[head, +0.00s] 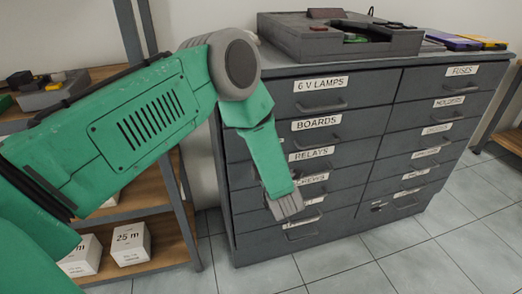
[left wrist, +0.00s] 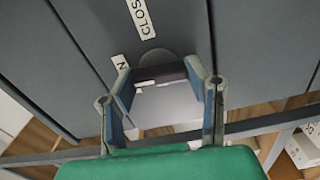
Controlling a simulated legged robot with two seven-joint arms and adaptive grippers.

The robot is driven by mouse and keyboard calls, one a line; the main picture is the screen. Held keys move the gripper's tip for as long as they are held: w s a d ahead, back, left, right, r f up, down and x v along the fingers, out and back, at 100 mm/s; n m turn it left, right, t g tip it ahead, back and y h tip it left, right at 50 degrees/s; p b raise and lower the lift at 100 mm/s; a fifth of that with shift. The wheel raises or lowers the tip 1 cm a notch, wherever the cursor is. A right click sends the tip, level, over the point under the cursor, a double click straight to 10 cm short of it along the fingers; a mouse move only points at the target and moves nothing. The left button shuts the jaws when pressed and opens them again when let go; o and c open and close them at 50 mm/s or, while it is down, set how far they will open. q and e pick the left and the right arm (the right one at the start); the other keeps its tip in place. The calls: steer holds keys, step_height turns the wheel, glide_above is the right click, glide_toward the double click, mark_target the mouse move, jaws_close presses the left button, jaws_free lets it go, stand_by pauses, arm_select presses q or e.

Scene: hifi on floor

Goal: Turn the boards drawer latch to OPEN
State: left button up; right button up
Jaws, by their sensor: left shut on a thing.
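The grey cabinet (head: 345,75) has a drawer labelled BOARDS (head: 316,124) in its left column, under 6 V LAMPS; this drawer looks closed. My left gripper (head: 286,206) is in front of the left column, lower than the BOARDS label. In the left wrist view my left gripper (left wrist: 160,80) is shut on a dark latch handle (left wrist: 158,72), with a finger at each side. A round grey plate (left wrist: 156,56) shows behind the handle. A label reading CLOSED (left wrist: 140,17), partly cut off, and a mostly hidden label ending in N (left wrist: 121,62) are near it. The head view hides the latch.
A shelf (head: 150,245) with white boxes (head: 130,244) stands left of the cabinet. The tiled floor (head: 430,245) in front is clear.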

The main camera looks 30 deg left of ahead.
arm_select(q)
steer(key=shift+s+a+f+n, duration=0.1)
steer(key=shift+s+f+n, duration=0.1)
steer(key=shift+n, duration=0.4)
steer(key=o, duration=1.2)
steer(key=shift+a, duration=0.15)
steer(key=shift+c, duration=0.2)
steer(key=v, duration=1.2)
steer(key=shift+w, duration=0.15)
